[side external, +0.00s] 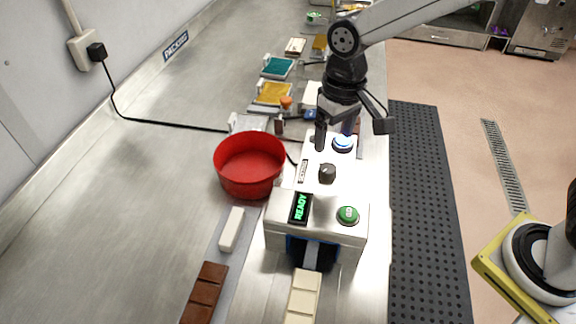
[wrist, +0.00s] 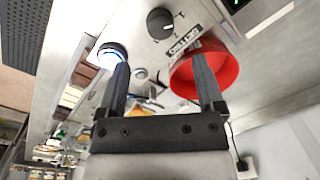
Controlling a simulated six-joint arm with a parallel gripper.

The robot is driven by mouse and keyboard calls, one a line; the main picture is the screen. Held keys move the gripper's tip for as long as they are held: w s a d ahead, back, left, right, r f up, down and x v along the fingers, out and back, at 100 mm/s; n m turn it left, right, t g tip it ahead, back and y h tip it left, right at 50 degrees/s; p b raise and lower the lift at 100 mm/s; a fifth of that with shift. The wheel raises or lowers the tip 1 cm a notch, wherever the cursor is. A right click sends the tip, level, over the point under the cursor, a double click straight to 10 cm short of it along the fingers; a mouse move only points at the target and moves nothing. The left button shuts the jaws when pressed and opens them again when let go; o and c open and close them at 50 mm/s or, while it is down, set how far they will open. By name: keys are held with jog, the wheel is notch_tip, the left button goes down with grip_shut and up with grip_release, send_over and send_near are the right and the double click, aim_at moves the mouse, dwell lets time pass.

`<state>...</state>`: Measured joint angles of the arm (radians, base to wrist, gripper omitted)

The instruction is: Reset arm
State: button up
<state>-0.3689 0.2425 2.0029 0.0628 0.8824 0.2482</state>
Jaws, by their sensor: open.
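My gripper (side external: 335,135) hangs above the far end of the white machine (side external: 275,228), near its blue-lit button (side external: 342,142). In the wrist view my gripper (wrist: 162,80) has its two dark fingers spread apart with nothing between them. The blue-lit button (wrist: 112,52) shows beside the left finger there, and the black knob (wrist: 160,22) lies beyond the fingertips. The machine's display reads READY, and a green button (side external: 347,215) sits beside it. I cannot tell whether a finger touches the panel.
A red bowl (side external: 249,165) stands left of the machine. White bars (side external: 303,296) lie at its front opening, with a brown chocolate bar (side external: 205,290) and a white piece (side external: 231,229) to the left. Several coloured trays (side external: 273,93) lie farther back. The steel bench is clear at left.

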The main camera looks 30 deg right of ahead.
jog(key=s+d+f+t, duration=0.1)
jog(key=s+d+f, duration=0.1)
jog(key=d, duration=0.3)
jog(key=s+d+f, duration=0.2)
jog(key=s+d, duration=0.1)
jog(key=d, duration=0.2)
jog(key=s+d+f+m+t, duration=0.1)
jog(key=s+d+f, duration=0.1)
jog(key=d, duration=0.3)
jog(key=shift+s+t+h, duration=0.3)
jog(key=shift+s, duration=0.3)
